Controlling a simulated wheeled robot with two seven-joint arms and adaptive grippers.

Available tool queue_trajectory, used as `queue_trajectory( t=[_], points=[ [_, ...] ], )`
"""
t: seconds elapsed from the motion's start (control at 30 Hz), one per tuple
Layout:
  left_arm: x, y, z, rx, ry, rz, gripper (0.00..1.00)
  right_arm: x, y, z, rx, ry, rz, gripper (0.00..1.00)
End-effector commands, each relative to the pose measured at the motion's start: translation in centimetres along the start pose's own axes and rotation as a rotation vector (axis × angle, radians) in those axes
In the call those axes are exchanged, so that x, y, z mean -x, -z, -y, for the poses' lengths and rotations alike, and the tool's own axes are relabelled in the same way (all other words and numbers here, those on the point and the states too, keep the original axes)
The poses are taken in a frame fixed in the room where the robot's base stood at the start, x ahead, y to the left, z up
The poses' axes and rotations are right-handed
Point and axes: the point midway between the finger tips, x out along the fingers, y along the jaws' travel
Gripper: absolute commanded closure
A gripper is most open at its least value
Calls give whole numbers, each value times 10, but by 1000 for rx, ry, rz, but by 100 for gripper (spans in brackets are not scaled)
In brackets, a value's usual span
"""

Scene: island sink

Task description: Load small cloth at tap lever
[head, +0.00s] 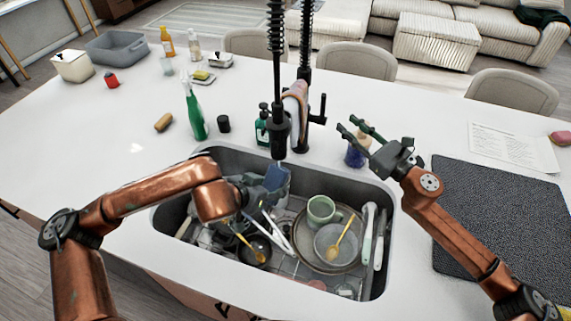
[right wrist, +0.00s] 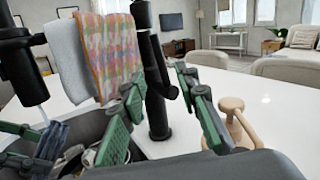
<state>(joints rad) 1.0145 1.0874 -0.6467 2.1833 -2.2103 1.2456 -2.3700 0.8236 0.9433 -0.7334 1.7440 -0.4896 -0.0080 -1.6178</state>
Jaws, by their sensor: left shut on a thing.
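The black tap (head: 300,115) stands behind the sink, with its lever (head: 318,108) on the right side. A grey-white cloth (right wrist: 75,60) and a pink-orange patterned cloth (right wrist: 112,52) hang at the tap in the right wrist view. My left gripper (head: 268,188) is over the sink, shut on a small blue cloth (head: 278,176); the fingers are partly hidden by the arm. My right gripper (head: 356,130) is open and empty, right of the tap lever. In the right wrist view the lever (right wrist: 165,80) shows between its spread green fingers.
The sink (head: 385,215) holds a green mug (head: 321,210), plates, bowls and utensils. A green spray bottle (head: 194,115), a soap dispenser (head: 262,128) and a blue-purple bottle (head: 354,155) stand around it. A dark mat (head: 500,210) lies on the right.

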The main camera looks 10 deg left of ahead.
Motion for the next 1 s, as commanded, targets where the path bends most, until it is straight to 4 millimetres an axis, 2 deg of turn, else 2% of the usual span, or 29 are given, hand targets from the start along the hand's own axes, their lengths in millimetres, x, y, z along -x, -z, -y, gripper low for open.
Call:
queue_trajectory(
  t=[0.33,0.6,0.83,1.0],
  points=[
    [0,0,0,0,0,0,84,-20,-19,-26,-22,180,-22,71],
    [0,0,0,0,0,-1,84,-13,-13,-43,-29,333,-102,71],
    [0,0,0,0,0,0,84,-11,-8,-45,-25,381,-135,71],
    [0,0,0,0,0,0,84,-31,-5,-37,-25,384,-136,71]
  ],
)
